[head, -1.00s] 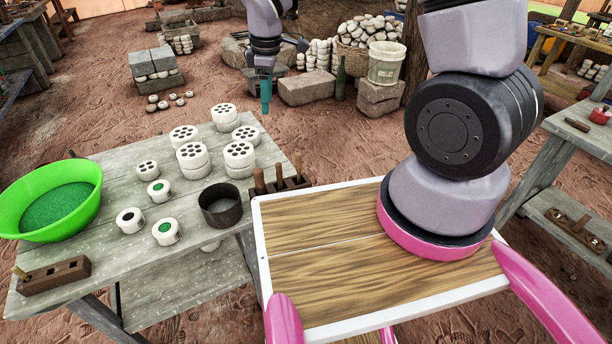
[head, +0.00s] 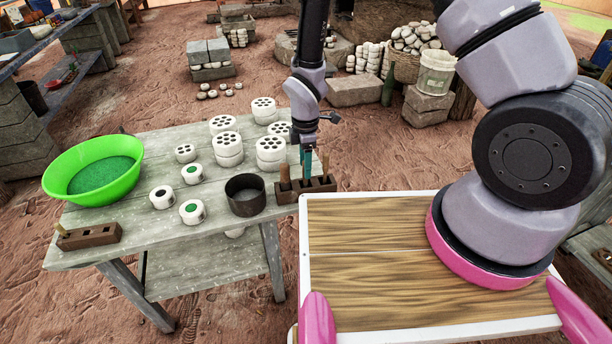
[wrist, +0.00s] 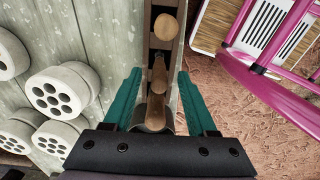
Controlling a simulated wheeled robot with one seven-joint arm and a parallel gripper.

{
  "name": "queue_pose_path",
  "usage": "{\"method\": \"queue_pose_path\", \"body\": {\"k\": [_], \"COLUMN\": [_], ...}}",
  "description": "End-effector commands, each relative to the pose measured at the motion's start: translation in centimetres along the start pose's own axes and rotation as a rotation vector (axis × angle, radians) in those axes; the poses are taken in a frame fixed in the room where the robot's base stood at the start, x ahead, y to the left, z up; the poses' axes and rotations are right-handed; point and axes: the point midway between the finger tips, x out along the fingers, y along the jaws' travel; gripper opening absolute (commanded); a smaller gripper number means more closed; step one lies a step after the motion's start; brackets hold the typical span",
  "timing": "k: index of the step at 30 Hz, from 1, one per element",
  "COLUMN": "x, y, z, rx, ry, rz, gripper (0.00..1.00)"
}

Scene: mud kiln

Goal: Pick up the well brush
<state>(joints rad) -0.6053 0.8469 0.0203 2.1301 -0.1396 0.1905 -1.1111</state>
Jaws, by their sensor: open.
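A dark wooden rack (head: 318,184) sits on the right end of the grey table and holds several upright wooden-handled tools. Which one is the well brush, I cannot tell for sure; its lower end would be hidden in the rack. In the wrist view, a round handle end (wrist: 166,27) is at the top, a tapered wooden handle (wrist: 158,76) is between the fingertips, and another handle (wrist: 155,108) is nearer the palm. My gripper (head: 307,160) is over the rack, open, its teal fingers either side of the row. It also shows in the wrist view (wrist: 159,74).
White perforated pieces (head: 271,150) stand left of the rack, close to my gripper. A dark metal cup (head: 246,203) stands in front of them. A green bowl (head: 93,170) and a smaller wooden block (head: 92,236) are at the table's left.

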Motion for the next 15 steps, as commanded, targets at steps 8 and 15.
{"method": "queue_pose_path", "body": {"k": [8, 15], "x": [3.6, 3.8], "y": [0.1, 0.1], "z": [0.1, 0.1], "rx": [0.001, 0.001], "ry": [-0.001, 0.0], "rz": [0.0, 0.001], "gripper": [0.57, 0.57]}}
